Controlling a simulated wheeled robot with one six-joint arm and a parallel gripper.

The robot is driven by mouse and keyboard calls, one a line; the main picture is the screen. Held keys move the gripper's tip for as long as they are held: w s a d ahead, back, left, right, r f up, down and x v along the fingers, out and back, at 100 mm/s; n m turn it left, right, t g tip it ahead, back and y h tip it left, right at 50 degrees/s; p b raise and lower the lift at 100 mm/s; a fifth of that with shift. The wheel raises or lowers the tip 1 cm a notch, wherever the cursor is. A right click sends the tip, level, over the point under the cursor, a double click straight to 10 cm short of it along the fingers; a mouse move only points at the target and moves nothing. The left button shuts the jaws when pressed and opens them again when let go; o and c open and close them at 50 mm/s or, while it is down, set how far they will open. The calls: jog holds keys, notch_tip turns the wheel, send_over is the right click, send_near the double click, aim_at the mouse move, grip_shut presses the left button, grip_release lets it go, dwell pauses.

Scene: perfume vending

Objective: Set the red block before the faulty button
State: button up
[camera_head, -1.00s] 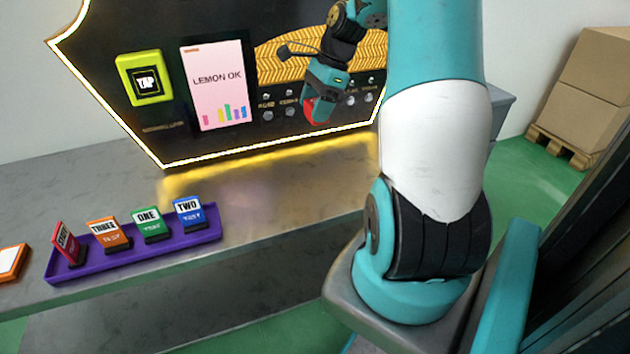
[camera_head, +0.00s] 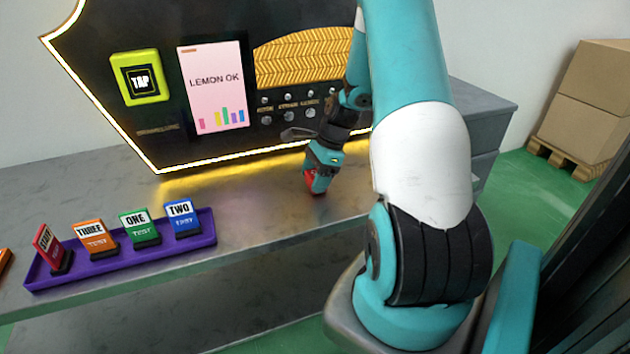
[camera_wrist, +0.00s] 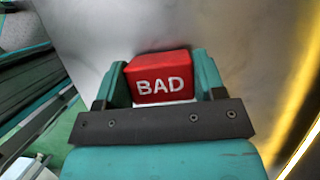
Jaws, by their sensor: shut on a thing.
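The red block (camera_wrist: 160,78), marked "BAD", sits between the two fingers of my gripper (camera_wrist: 160,82) in the wrist view, with the grey counter behind it. In the head view my gripper (camera_head: 318,172) points down and is shut on the red block (camera_head: 314,182), low over the counter in front of the machine (camera_head: 160,145). I cannot tell whether the block touches the counter. A row of small buttons (camera_head: 290,117) with labels runs along the machine's lower front. My arm hides the right part of this row. The screen (camera_head: 213,85) reads "LEMON OK".
A purple tray (camera_head: 120,262) with several labelled cards stands at the counter's front left. A yellow-green TAP reader (camera_head: 140,78) is on the machine's left. The counter (camera_head: 265,215) between tray and gripper is clear. Cardboard boxes (camera_head: 590,100) stand on a pallet at far right.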

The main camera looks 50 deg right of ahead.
jog(key=shift+f, duration=0.3)
jog(key=o, duration=0.9)
jog(key=p+v, duration=0.3)
jog(key=v, duration=0.9)
jog(key=shift+r, duration=0.1)
